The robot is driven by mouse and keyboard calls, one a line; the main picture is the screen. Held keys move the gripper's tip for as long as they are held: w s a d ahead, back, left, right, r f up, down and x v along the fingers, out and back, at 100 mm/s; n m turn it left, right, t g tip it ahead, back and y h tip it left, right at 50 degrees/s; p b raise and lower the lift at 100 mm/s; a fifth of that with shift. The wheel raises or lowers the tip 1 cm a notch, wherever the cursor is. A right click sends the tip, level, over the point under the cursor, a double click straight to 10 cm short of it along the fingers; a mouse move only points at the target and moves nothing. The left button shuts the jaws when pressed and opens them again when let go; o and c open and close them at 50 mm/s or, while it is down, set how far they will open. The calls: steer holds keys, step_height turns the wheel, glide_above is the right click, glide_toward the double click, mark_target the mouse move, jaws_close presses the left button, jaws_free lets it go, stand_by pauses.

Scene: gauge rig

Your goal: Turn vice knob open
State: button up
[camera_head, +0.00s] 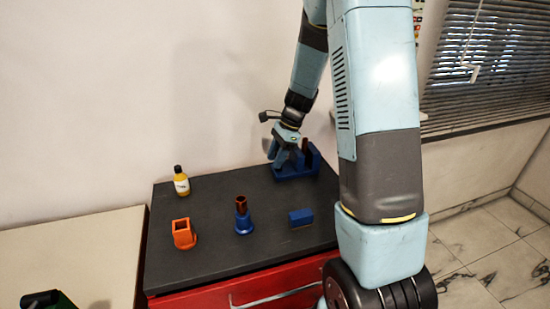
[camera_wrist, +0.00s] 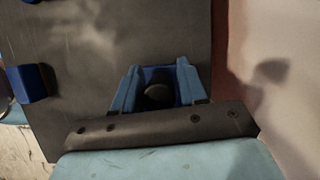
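The blue vice (camera_head: 302,170) sits at the back right of the dark tabletop, with a brown part standing up at its jaws. My gripper (camera_head: 277,158) reaches down at its left end in the head view. In the wrist view, my gripper (camera_wrist: 158,84) is open, its two light-blue fingers set apart. A dark round knob (camera_wrist: 157,93) shows between them, with blue of the vice (camera_wrist: 158,72) behind it. I cannot tell whether either finger touches the knob.
The dark tabletop (camera_head: 200,262) covers a red cabinet (camera_head: 200,300). It holds a yellow bottle (camera_head: 181,184), an orange hollow block (camera_head: 183,234), a blue stand (camera_head: 243,223) with a brown piece, and a blue block (camera_head: 300,217). A wall rises behind.

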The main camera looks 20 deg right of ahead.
steer(key=shift+o, duration=1.3)
steer(key=shift+d, duration=0.1)
steer(key=v, duration=1.3)
steer(key=shift+r, duration=0.3)
